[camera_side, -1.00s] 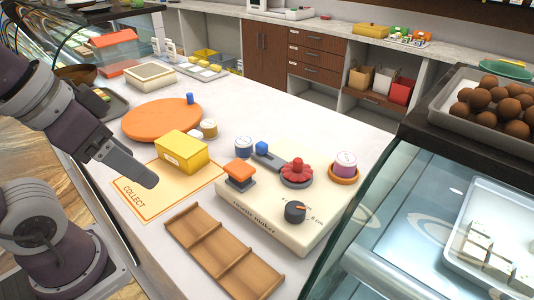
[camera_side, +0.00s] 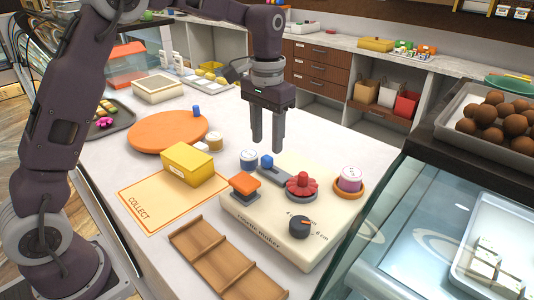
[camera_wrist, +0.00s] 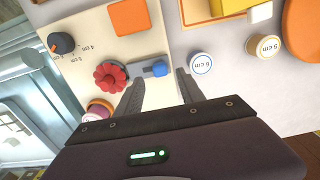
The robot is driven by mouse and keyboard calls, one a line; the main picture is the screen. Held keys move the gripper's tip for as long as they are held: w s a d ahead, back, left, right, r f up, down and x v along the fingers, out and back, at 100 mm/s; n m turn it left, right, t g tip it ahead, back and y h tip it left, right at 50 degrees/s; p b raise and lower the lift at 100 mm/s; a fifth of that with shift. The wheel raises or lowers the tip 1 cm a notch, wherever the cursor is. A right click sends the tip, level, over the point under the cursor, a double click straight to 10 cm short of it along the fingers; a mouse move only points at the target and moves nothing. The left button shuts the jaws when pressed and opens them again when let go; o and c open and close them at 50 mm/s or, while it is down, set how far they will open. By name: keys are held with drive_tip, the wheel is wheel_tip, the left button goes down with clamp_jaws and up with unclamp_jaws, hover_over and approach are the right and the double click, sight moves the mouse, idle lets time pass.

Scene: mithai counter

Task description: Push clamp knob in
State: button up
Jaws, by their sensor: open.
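The cream rosette maker (camera_side: 340,215) stands on the counter. A blue knob (camera_side: 267,161) sits on the end of its grey bar (camera_side: 277,175), which runs to a red flower-shaped piece (camera_side: 302,185). I cannot tell which of these is the clamp knob. My gripper (camera_side: 267,146) points down with its fingers apart and empty, above the blue knob's end of the maker. In the wrist view the blue knob (camera_wrist: 159,69) shows between the fingertips, and the red piece (camera_wrist: 110,76) lies left of them. No contact is visible.
An orange pad (camera_side: 245,183) and black dial (camera_side: 299,228) are on the maker. A white-lidded jar (camera_side: 248,159) stands close to the gripper, and a pink jar (camera_side: 350,178) at right. A yellow box (camera_side: 187,165), wooden tray (camera_side: 222,262) and orange disc (camera_side: 165,131) are nearby.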

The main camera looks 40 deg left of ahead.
sight(267, 157)
wheel_tip(267, 157, down, 5)
drive_tip(key=shift+r, duration=0.1)
clamp_jaws()
drive_tip(key=shift+r, duration=0.1)
idle(1.3)
